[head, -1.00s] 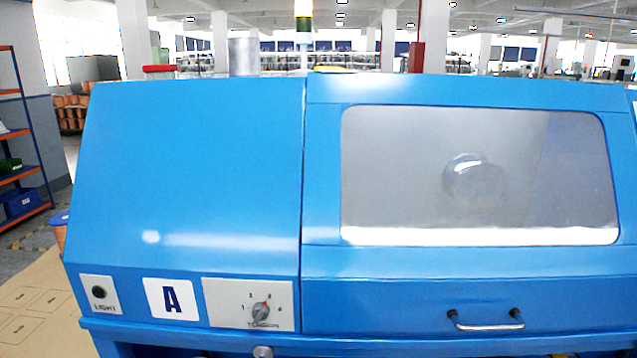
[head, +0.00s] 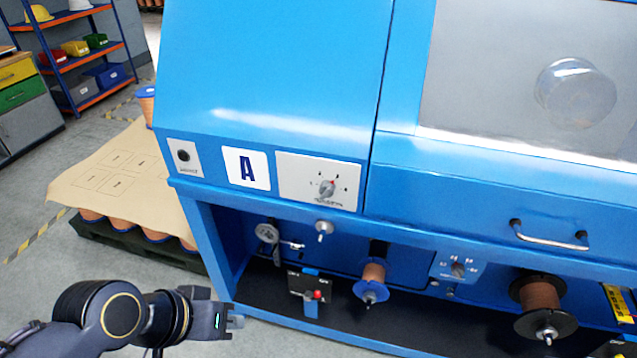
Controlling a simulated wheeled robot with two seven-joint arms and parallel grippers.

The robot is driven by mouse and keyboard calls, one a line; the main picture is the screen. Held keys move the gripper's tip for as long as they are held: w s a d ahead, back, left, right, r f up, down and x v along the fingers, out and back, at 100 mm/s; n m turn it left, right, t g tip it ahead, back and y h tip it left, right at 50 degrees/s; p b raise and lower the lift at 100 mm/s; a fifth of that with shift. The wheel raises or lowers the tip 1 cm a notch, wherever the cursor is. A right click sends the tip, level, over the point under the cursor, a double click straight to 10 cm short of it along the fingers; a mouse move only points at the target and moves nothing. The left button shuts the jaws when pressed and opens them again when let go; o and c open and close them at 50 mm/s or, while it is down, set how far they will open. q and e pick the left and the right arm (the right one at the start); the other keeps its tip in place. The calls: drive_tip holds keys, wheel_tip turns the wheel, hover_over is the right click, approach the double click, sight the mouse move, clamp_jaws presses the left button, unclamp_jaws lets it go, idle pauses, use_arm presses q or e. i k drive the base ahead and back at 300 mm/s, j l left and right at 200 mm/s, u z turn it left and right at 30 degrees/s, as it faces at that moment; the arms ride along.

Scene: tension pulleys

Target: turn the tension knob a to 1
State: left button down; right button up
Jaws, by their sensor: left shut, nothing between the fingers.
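The tension knob (head: 327,188) is a small grey knob on a pale plate (head: 290,180) marked with a scale, low on the blue machine's sloped front. A red mark shows at its upper right; the exact number it points to is too small to read. The "A" label (head: 246,168) is just left of the plate. My left gripper (head: 236,322) is at the bottom left, in front of and below the machine's lower opening, well below and left of the knob, apart from it. It is shut and empty. My right gripper is not in view.
A light button plate (head: 184,156) is left of the label. Below the knob, the recess holds spools (head: 373,277), a red-knobbed block (head: 317,295) and another small dial (head: 458,269). A drawer-like handle (head: 548,235) sticks out at right. A cardboard-topped pallet (head: 120,180) stands left.

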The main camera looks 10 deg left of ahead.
sight(328, 188)
drive_tip(key=j+z, duration=0.15)
drive_tip(key=j, duration=1.55)
